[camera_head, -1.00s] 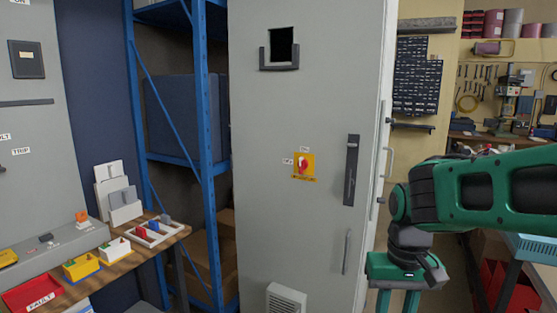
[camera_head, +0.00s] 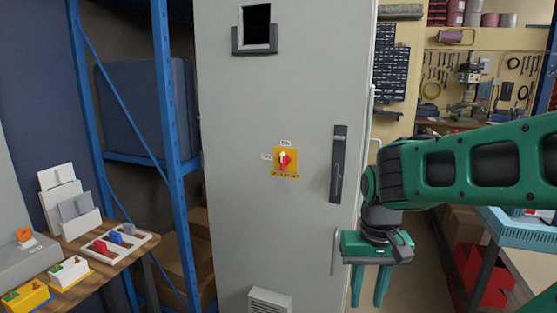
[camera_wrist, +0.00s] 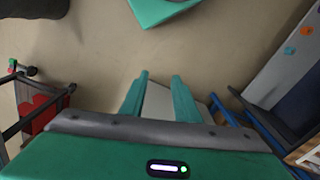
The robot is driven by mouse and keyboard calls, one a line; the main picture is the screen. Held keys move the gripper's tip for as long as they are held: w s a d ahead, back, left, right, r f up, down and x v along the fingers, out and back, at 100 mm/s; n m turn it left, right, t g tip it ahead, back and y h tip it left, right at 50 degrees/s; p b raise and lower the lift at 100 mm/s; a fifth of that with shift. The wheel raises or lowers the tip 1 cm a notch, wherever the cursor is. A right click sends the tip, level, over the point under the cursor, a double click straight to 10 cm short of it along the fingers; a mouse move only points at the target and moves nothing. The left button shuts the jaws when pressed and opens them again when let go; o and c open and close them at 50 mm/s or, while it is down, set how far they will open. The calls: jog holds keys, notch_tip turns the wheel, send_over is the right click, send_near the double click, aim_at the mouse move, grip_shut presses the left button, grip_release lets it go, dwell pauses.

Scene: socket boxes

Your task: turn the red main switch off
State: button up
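The red main switch (camera_head: 285,161) is a red rotary knob on a yellow plate, on the grey cabinet door (camera_head: 240,210). Small white labels sit above it and to its left; their text is too small to read surely. My gripper (camera_head: 367,301) hangs to the right of and below the switch, apart from it, with its fingers pointing down. Its two green fingers are spread with an empty gap between them. The wrist view also shows the gripper (camera_wrist: 160,77) open over the floor; the switch is not in that view.
A long dark door handle (camera_head: 338,165) is right of the switch. A blue shelf rack (camera_head: 165,120) and a wooden bench with boxes and a tray of switches (camera_head: 118,240) are at left. A light blue crate (camera_head: 520,232) stands at right. The space before the door is clear.

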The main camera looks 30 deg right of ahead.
jog(key=w+d+f+m+h, duration=0.3)
jog(key=w+d, duration=0.4)
jog(key=w, duration=0.5)
jog(key=t+h, duration=1.1)
send_near(281, 156)
jog(key=x, duration=0.9)
jog(key=shift+d, duration=0.1)
